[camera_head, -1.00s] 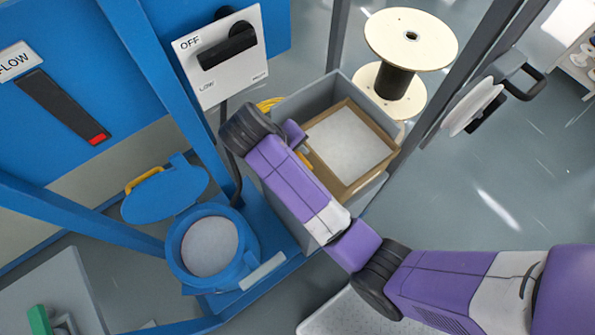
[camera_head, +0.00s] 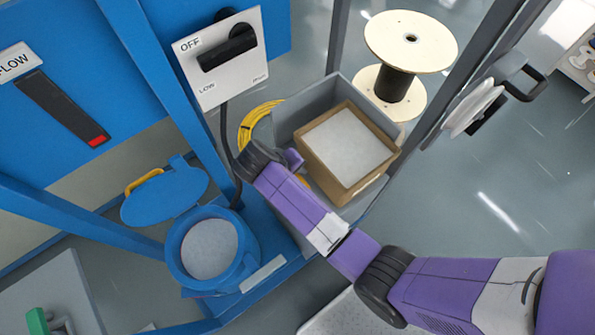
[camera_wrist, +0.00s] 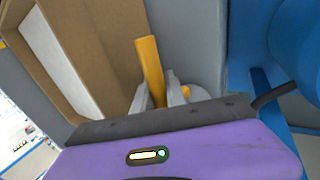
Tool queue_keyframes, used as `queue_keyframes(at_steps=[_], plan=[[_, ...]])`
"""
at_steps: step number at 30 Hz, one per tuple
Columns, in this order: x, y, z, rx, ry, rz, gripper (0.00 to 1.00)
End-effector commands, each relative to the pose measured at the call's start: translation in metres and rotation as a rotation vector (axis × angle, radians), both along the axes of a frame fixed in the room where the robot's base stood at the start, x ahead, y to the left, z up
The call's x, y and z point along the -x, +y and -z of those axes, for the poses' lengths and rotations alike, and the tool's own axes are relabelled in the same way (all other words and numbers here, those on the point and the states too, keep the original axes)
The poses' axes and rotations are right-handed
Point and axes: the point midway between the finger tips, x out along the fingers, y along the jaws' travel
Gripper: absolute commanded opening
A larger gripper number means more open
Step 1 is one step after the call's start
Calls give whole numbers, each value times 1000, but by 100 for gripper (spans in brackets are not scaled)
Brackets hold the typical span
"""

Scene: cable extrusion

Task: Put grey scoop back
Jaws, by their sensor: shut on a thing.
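In the wrist view my gripper (camera_wrist: 162,97) is shut on a yellow handle (camera_wrist: 150,62), which stands up between the two fingers. I take the handle to be the scoop's; I cannot make out the grey scoop body. The handle is beside a cardboard box (camera_wrist: 97,45) of white material, next to a grey wall surface. In the head view my arm hides the fingers, and only a small yellow piece (camera_head: 302,180) shows beside the wrist, at the left side of the box (camera_head: 350,192).
A grey bin (camera_head: 300,112) holds the box. A blue open-topped hopper (camera_head: 254,240) with white material and a raised blue lid (camera_head: 165,198) is left of my arm. A cable spool (camera_head: 393,82) stands behind right.

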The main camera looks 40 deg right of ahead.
Motion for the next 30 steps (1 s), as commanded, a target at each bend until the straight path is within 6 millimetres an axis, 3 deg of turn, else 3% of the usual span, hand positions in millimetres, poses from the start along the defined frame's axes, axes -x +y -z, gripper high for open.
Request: queue_keyframes(at_steps=[4, 5, 8, 20, 23, 30], plan=[[0, 0, 2, 0, 0, 0, 0], [0, 0, 3, 0, 0, 0, 18], [0, 0, 2, 0, 0, 0, 38], [0, 1, -3, 0, -1, 0, 38], [-1, 6, -12, 0, -3, -1, 38], [0, 29, -54, 0, -5, -1, 38]])
